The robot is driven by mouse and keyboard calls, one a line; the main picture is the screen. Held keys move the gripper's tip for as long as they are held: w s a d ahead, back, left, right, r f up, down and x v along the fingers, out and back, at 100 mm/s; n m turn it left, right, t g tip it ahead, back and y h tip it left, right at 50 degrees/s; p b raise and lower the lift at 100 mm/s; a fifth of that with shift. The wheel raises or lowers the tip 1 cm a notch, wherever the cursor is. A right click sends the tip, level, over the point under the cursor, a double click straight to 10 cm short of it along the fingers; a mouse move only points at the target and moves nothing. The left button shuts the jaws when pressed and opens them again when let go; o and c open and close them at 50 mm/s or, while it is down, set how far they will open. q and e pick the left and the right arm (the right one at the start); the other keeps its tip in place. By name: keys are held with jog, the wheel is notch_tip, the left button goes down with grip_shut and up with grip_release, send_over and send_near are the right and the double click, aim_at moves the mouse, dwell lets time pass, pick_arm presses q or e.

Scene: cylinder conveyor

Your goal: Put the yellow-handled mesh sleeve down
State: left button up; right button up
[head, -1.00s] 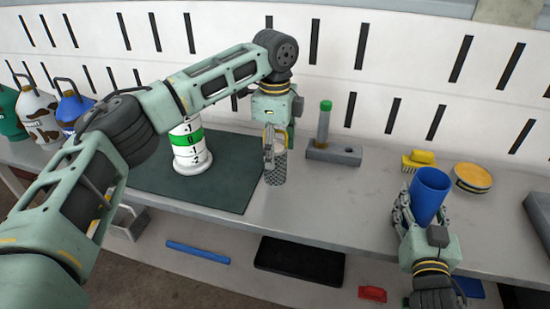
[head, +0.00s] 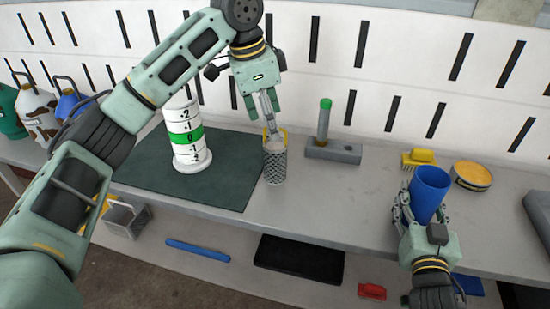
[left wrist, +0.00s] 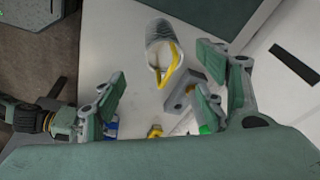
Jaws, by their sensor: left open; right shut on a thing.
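The mesh sleeve (head: 275,168) is a grey patterned cylinder with a yellow handle. It stands upright on the table at the right edge of the dark green mat. My left gripper (head: 264,118) is just above it, open and empty. My right gripper (head: 412,205) is shut on a blue cup (head: 430,193) at the right side of the table. The cup's lower part is partly hidden by the fingers.
On the mat (head: 215,193) stands a white cylinder with a green band (head: 187,138). A grey block (head: 333,151) with a green-topped post is right of the sleeve. A yellow brush (head: 418,159) and a round tin (head: 471,176) are near the blue cup. The table between sleeve and cup is clear.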

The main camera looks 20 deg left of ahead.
aim_at(273, 144)
pick_arm(q)
jog(key=f+n, duration=0.1)
jog(key=f, duration=0.2)
jog(key=w+f+n+t, duration=0.1)
jog(key=f+n, duration=0.1)
jog(key=f, duration=0.1)
jog(key=w+d+f+n, duration=0.1)
jog(key=f, duration=0.2)
jog(key=shift+f+t+h, duration=0.35)
jog(key=shift+t+h, duration=0.05)
jog(key=shift+c, duration=0.2)
jog(key=shift+r, duration=0.1)
jog(key=c, duration=1.6)
